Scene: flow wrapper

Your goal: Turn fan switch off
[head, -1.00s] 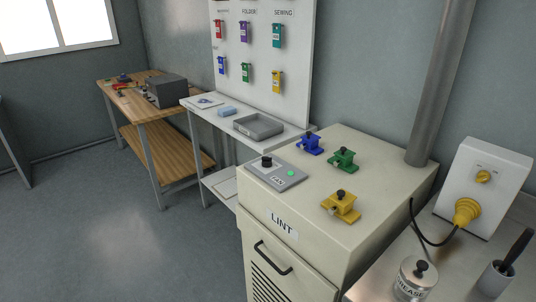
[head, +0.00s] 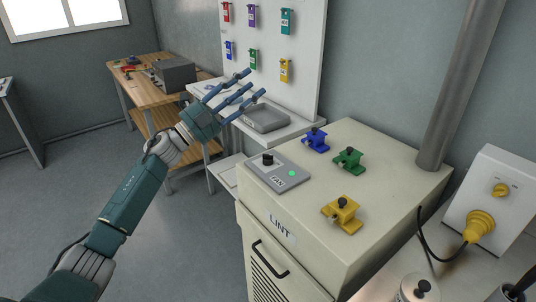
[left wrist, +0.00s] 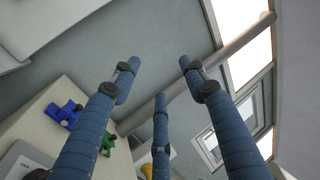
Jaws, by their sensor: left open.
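The plate shows partly there, at the lower left corner. My right gripper is not in view.
Blue (head: 316,140), green (head: 348,160) and yellow (head: 342,214) clamp-like devices stand on the cabinet top. A grey pipe (head: 461,85) rises behind it. A white box with a yellow plug (head: 479,226) stands to the right. A grey tray (head: 266,118) lies on the white table behind.

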